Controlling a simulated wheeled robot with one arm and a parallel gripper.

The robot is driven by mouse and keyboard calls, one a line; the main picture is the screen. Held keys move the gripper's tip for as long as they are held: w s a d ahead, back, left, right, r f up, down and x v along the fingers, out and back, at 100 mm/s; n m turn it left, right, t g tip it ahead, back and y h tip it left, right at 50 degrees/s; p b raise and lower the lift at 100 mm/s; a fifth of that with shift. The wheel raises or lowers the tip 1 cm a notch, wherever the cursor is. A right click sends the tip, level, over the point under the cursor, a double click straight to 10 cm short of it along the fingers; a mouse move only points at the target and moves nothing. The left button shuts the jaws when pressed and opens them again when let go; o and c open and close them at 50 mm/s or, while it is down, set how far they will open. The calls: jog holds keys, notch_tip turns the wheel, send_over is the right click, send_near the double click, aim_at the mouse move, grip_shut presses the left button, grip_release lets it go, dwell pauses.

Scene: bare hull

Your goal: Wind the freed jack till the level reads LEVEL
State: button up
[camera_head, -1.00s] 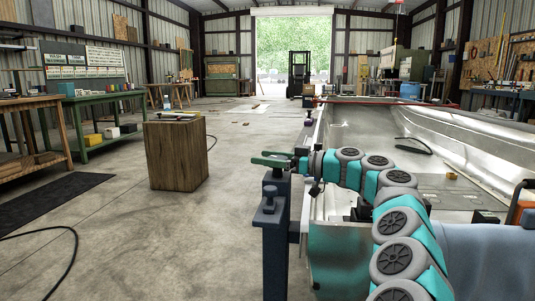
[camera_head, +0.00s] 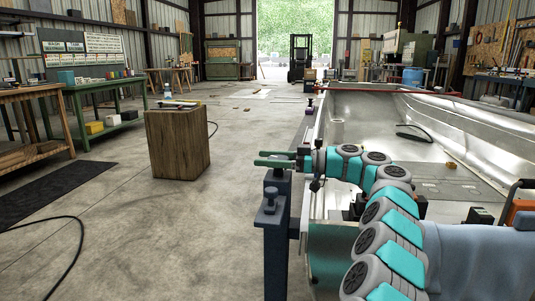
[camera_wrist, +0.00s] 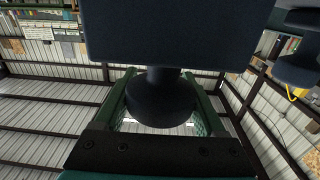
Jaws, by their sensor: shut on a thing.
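In the wrist view, my gripper (camera_wrist: 160,98) is shut around a dark round knob (camera_wrist: 160,105), one finger on each side. A short neck joins the knob to a broad dark blue block (camera_wrist: 180,30). I cannot make out a level or any reading.
A wooden block (camera_head: 178,145) with small items on top stands on the floor to the left. A green bench (camera_head: 105,88) and a dark mat (camera_head: 50,190) are farther left. A black cable (camera_head: 75,245) lies on the near floor. Open concrete lies between.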

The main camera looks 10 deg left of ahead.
jog(key=shift+s+n+g+h+p, duration=0.2)
jog(key=shift+n+g+p, duration=0.55)
jog(key=shift+g+p, duration=0.6)
jog(key=shift+s+n+g+h+p, duration=0.2)
jog(key=shift+n+g+p, duration=0.6)
jog(key=shift+p, duration=0.95)
jog(key=shift+s+n+g+h+p, duration=0.15)
jog(key=shift+n+g+p, duration=0.5)
jog(key=shift+g+p, duration=0.75)
jog(key=o, duration=1.3)
jog(key=shift+d, duration=0.1)
